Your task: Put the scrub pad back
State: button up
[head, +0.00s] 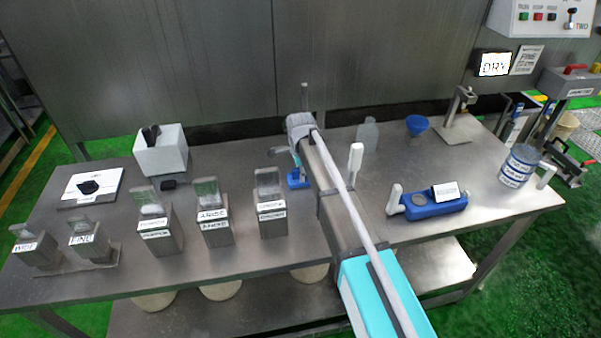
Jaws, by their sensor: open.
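My arm reaches across the steel table, and my gripper (294,158) is at its far end, pointing down near the back middle. Its fingers are small and partly hidden by the arm. A small blue object (297,180) is on the table just below the gripper; I cannot tell whether they touch. No object is clearly recognisable as the scrub pad. A dark, small pad-like piece (90,187) lies on a white sheet (113,184) at the far left, and a black piece (169,184) lies before the white box (161,152).
Several labelled metal holders (215,228) line the front left of the steel table (250,278).

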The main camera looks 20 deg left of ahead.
notch_tip(320, 180, up, 12)
jog(key=p, duration=1.1)
jog(key=shift+p, duration=0.4)
jog(key=shift+r, duration=0.15)
dwell(0.4)
